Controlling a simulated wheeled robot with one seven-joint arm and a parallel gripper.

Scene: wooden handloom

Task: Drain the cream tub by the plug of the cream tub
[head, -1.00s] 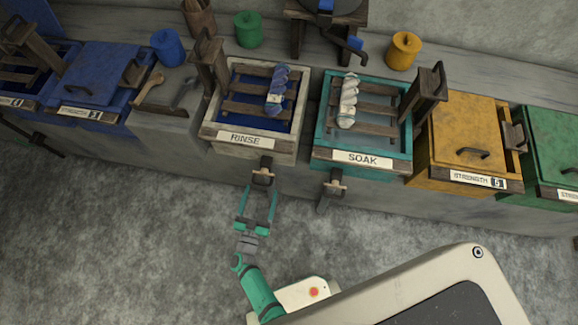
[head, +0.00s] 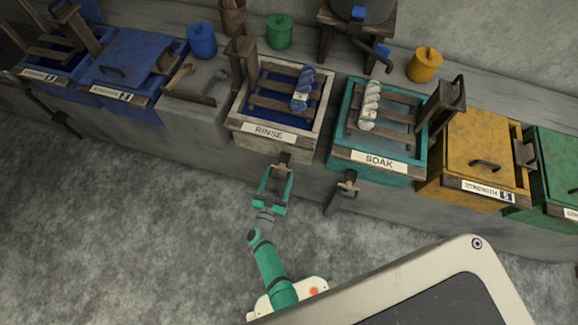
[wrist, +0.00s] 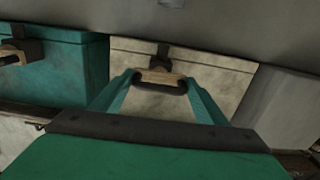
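The cream tub (head: 275,148) bears the label RINSE and holds dark blue liquid, with a blue-and-white yarn skein on its wooden slats. Its plug (head: 284,158), a dark bracket with a pale wooden grip, sits on the tub's front face. My gripper (head: 277,172) is open at the plug, one teal finger on each side. The wrist view shows the plug's grip (wrist: 160,76) between the fingertips of my gripper (wrist: 158,82). A small gap seems to remain; contact cannot be told.
A teal SOAK tub (head: 377,163) with its own plug (head: 347,184) stands just right. A yellow lidded tub (head: 478,150) is further right, blue lidded tubs (head: 125,65) left. A stone ledge (head: 190,120) runs below the tubs. The grey floor in front is clear.

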